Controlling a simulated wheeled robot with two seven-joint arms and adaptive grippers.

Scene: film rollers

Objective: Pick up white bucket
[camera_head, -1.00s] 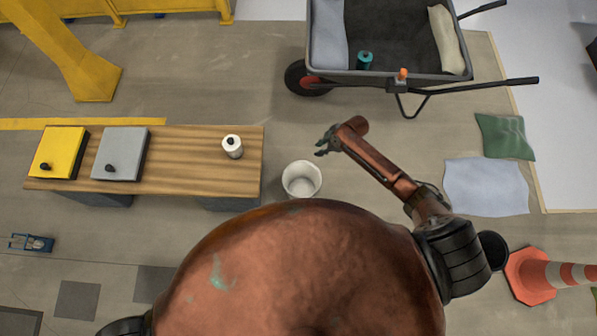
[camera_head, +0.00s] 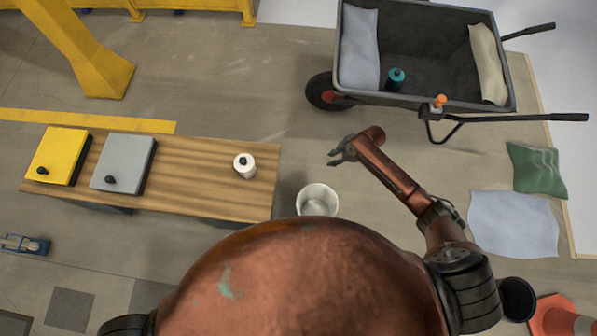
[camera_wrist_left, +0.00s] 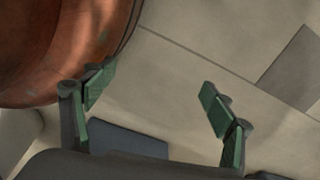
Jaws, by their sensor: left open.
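The white bucket (camera_head: 317,199) stands open-topped on the floor in the head view, just right of the wooden table's end. Its lower edge is partly hidden behind my body. My right gripper (camera_head: 340,150) is above and slightly right of the bucket in the picture, apart from it, with its fingers spread and nothing between them. My left gripper (camera_wrist_left: 157,86) shows in the left wrist view, open and empty over the tiled floor. The bucket is not seen in that view.
A wooden table (camera_head: 208,182) holds a yellow box (camera_head: 62,152), a grey box (camera_head: 125,160) and a white spool (camera_head: 245,166). A wheelbarrow (camera_head: 430,97) stands at the upper right. Green (camera_head: 537,169) and pale (camera_head: 513,224) sacks and a traffic cone (camera_head: 560,318) lie right.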

